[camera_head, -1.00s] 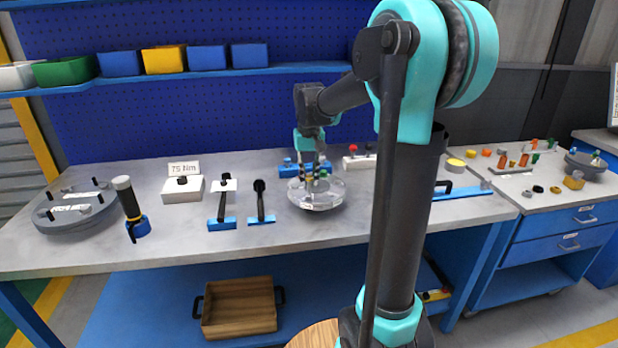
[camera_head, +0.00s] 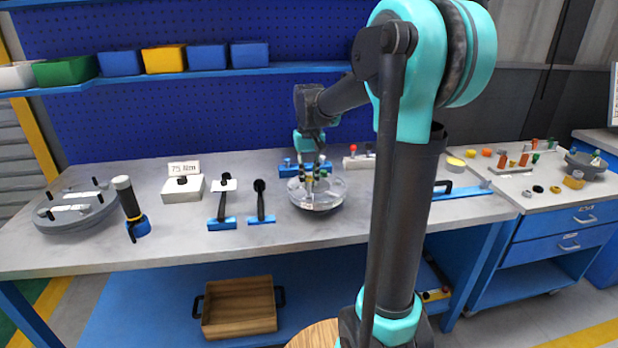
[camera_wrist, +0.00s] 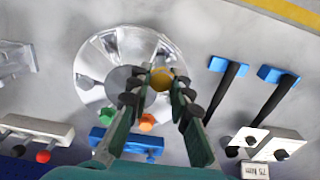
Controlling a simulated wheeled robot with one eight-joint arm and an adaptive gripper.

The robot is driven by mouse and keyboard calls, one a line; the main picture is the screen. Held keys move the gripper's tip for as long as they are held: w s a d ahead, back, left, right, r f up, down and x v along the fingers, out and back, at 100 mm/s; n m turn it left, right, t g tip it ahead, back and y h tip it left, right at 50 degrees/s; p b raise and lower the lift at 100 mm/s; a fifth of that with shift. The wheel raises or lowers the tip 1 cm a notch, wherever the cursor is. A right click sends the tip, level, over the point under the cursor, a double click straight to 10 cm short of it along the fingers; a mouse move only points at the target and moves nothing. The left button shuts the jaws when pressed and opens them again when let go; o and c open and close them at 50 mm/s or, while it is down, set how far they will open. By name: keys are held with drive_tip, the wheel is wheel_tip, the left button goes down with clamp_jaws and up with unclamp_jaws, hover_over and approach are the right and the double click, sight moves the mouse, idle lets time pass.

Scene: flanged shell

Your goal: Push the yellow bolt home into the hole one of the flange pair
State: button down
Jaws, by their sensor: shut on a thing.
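The flange pair (camera_wrist: 92,72) is a round, shiny, transparent-looking disc on the bench, and it also shows in the head view (camera_head: 335,198). My gripper (camera_wrist: 160,88) is over its rim, with its fingers closed around the yellow bolt (camera_wrist: 161,77). The bolt's yellow head shows between the fingertips; its shank and the hole under it are hidden. In the head view my gripper (camera_head: 316,180) points down at the flange. A green bolt (camera_wrist: 107,114) and an orange bolt (camera_wrist: 146,122) are at the flange's edge in the wrist view.
A blue fixture (camera_head: 290,170) and a white rack with a red knob (camera_head: 353,150) stand behind the flange. A grey round plate (camera_head: 75,222) is at far left. Bench in front is clear.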

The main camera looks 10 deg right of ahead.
sight(309, 195)
drive_tip(key=shift+f, duration=2.05)
drive_tip(key=c, duration=1.3)
unclamp_jaws()
wheel_tip(309, 195, up, 12)
drive_tip(key=shift+f, duration=0.1)
drive_tip(key=s+d+f+t, duration=0.2)
drive_tip(key=s+f, duration=0.9)
drive_tip(key=s+d+f+t, duration=0.2)
drive_tip(key=s+f, duration=0.9)
drive_tip(key=shift+f, duration=0.25)
